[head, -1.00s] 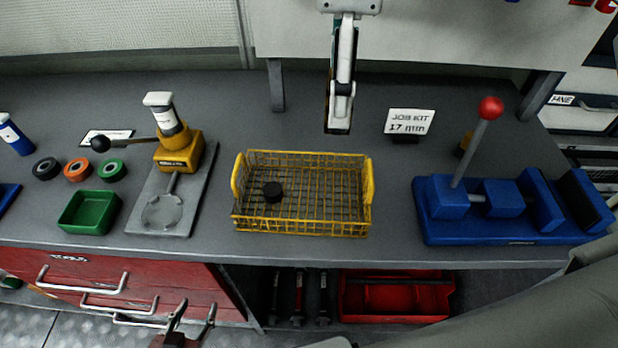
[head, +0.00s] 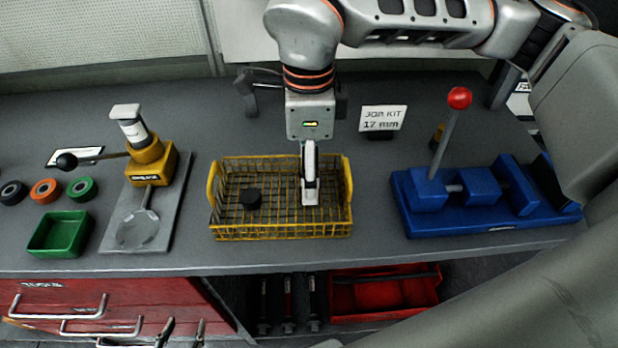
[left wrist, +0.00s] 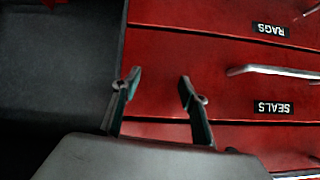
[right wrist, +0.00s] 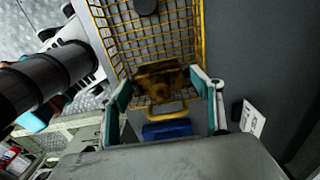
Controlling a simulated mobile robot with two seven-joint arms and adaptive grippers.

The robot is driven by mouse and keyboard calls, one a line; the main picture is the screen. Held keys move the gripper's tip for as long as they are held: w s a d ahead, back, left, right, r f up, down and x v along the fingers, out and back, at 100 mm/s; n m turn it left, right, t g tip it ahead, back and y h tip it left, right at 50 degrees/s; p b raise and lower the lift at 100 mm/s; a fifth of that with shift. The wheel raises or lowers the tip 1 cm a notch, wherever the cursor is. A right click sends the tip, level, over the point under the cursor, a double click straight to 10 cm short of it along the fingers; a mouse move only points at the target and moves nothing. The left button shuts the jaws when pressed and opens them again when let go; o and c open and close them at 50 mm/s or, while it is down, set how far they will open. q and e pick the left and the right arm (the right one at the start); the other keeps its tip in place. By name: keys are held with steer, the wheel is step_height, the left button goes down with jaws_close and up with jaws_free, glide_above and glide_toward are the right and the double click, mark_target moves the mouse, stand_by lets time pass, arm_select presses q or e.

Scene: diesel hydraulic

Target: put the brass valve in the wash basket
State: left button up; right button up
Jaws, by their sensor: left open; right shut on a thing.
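The yellow wire wash basket (head: 225,234) stands on the bench and also shows in the right wrist view (right wrist: 200,30). My right gripper (head: 309,198) points down into the right part of the basket. In the right wrist view its fingers (right wrist: 162,92) are shut on a dark brassy thing (right wrist: 160,82), which looks like the brass valve, close over the mesh by the yellow end handle. I cannot tell whether it touches the mesh. In the head view the fingers hide it. My left gripper (head: 181,333) is open and empty in front of the red drawers (left wrist: 220,70).
A black round piece (head: 251,198) lies in the basket's left part. A blue press (head: 480,205) with a red-knobbed lever stands right, a yellow tester (head: 150,160) left. A green tray (head: 60,235), several rings and a job card (head: 383,118) are on the bench.

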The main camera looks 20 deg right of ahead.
steer(key=shift+f, duration=1.65)
steer(key=shift+f, duration=0.1)
steer(key=o, duration=1.6)
step_height(320, 180, up, 12)
steer(key=shift+r, duration=0.1)
